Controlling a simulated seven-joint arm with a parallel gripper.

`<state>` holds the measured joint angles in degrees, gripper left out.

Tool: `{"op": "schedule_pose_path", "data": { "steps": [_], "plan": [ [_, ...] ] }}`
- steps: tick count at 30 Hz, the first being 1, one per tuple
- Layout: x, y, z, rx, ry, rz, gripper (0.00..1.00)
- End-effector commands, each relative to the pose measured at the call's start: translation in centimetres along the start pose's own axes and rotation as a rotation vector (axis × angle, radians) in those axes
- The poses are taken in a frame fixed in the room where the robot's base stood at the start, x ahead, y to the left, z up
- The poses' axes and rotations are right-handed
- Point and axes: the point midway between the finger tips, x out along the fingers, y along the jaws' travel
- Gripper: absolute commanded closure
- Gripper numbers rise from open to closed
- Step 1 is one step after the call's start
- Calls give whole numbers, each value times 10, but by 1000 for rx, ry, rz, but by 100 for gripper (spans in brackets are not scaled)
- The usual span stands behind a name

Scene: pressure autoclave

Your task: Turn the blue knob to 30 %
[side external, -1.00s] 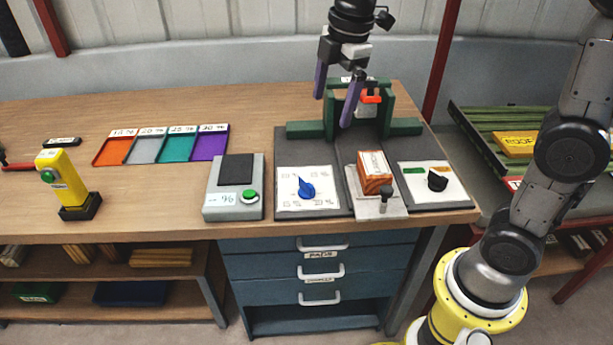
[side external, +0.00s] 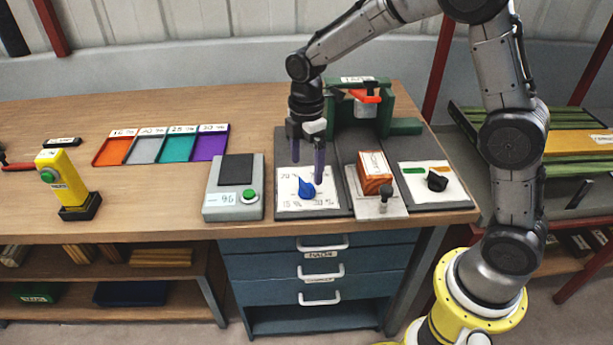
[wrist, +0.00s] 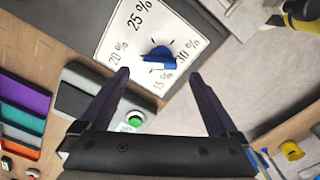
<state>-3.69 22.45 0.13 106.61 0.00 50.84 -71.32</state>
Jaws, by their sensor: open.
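The blue knob (side external: 307,190) sits on a white dial plate on the dark panel at the front of the bench. In the wrist view the knob (wrist: 158,59) lies between and just beyond my fingertips. Labels 15 %, 20 %, 25 % and 30 % surround it on the plate (wrist: 124,27). In the side view its narrow end points to the upper left; which label it marks is unclear. My gripper (side external: 307,168) points down, open and empty, just above and behind the knob. Its purple fingers also show in the wrist view (wrist: 159,75), apart from the knob.
A grey box with a green button (side external: 249,195) stands left of the dial. A fixture with a wooden block (side external: 374,170) stands close on the right, then a black knob (side external: 437,180). A green frame (side external: 404,126) stands behind. Coloured trays (side external: 209,143) lie back left.

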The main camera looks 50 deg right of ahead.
Motion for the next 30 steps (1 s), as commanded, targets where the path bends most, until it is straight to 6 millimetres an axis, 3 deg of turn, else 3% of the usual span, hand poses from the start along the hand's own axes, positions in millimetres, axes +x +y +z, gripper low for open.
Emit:
{"op": "schedule_pose_path", "data": {
  "steps": [3,9,20,30],
  "plan": [
    [20,-1,0,0,-1,-3,4],
    [40,0,0,0,0,-1,4],
    [44,0,0,0,0,1,4],
    [44,0,0,0,0,1,63]
  ]
}}
